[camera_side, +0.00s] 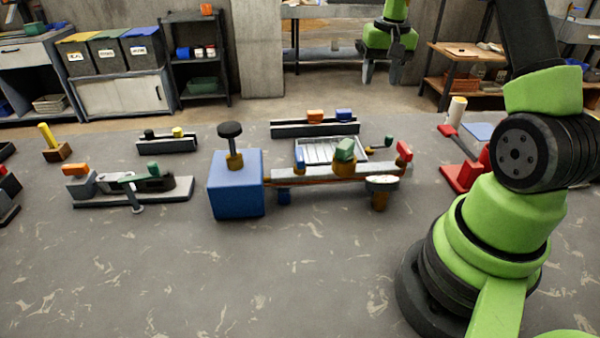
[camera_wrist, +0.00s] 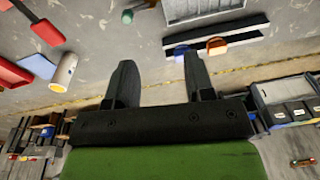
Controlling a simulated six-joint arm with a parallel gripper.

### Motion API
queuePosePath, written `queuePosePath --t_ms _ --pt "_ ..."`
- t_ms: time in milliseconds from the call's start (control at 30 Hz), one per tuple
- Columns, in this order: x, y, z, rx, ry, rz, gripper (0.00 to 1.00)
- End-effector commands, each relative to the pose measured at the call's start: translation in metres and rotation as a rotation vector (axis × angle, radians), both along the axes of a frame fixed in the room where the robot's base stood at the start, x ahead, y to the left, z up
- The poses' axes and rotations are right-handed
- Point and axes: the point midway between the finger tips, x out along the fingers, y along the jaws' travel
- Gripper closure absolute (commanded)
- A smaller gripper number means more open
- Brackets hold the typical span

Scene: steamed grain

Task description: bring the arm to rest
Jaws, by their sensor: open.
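My gripper (camera_side: 381,72) hangs at the top of the side view, behind and above the far side of the work table, with its fingers pointing down. In the wrist view my gripper (camera_wrist: 160,72) shows two dark fingers set apart with nothing between them. It touches nothing that I can see. My green and black arm stands at the right of the side view.
Red parts (camera_side: 462,175) lie near my base. Grey clamp fixtures (camera_side: 125,192) stand left. The front table is clear.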

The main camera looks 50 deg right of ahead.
Motion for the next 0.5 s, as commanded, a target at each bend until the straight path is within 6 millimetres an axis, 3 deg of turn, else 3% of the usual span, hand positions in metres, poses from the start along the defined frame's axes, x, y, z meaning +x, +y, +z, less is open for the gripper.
queuePosePath --t_ms 33,200,367,500 --pt "0.005 0.024 0.023 -0.018 -0.039 0.04 0.51" --pt "-0.001 0.101 0.08 -0.046 -0.158 0.154 0.51" --pt "-0.03 0.168 0.114 -0.049 -0.277 0.261 0.51" --pt "-0.067 0.216 0.128 -0.034 -0.381 0.353 0.51"
